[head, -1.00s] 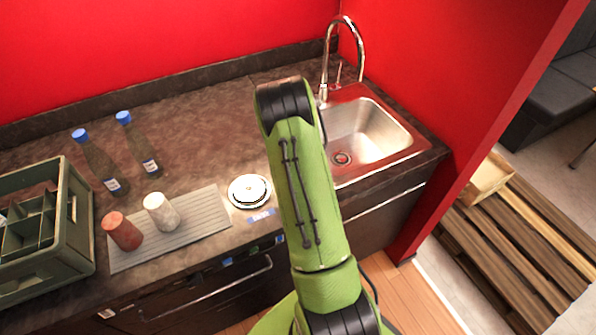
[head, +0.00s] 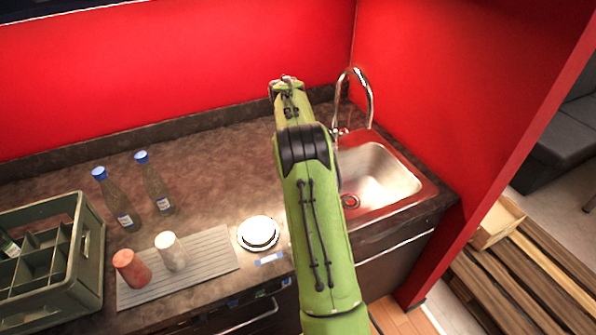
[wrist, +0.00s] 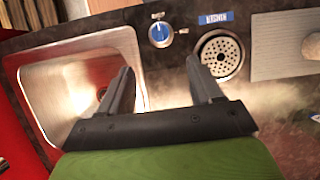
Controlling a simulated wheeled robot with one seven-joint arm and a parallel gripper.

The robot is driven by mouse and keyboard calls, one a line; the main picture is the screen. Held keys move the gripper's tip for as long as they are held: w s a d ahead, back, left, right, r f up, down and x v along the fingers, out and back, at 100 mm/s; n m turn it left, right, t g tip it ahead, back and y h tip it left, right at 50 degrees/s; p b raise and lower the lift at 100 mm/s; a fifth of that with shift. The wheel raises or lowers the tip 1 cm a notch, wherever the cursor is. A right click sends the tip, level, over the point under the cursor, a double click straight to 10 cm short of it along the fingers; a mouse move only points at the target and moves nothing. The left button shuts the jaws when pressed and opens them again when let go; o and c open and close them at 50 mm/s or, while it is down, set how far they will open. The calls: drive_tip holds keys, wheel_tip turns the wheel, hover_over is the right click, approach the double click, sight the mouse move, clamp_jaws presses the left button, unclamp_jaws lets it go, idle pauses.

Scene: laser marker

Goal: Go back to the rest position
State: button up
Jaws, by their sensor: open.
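My gripper (wrist: 162,90) shows in the wrist view with its two dark fingers spread apart and nothing between them. It hangs above the counter between the sink and a round perforated metal disc (wrist: 221,55). In the head view my green arm reaches up across the counter in front of the sink's left side, and the gripper's fingers are hidden there.
The sink (head: 375,178) with its curved faucet (head: 370,90) is at right. A white round device (head: 258,233), a grey mat (head: 210,262) with a red cup (head: 131,268) and a white cup (head: 171,251), two bottles (head: 117,203) (head: 155,187) and a green crate (head: 88,270) are left.

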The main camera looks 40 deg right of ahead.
drive_tip(key=s+a+r+n+t+h, duration=0.1)
drive_tip(key=s+a+r+t, duration=0.25)
drive_tip(key=a+r, duration=0.4)
drive_tip(key=s+a+r+t, duration=0.2)
drive_tip(key=s+a+r, duration=0.2)
drive_tip(key=a+r, duration=0.35)
drive_tip(key=s+a+f+n+t, duration=0.1)
drive_tip(key=s+a+f+t, duration=0.1)
drive_tip(key=s+a, duration=0.3)
drive_tip(key=s+a+f+n+t, duration=0.1)
drive_tip(key=s+a, duration=0.3)
drive_tip(key=s, duration=0.5)
drive_tip(key=shift+s+a+f+t, duration=0.3)
drive_tip(key=shift+a+f+t, duration=0.1)
drive_tip(key=shift+t, duration=0.35)
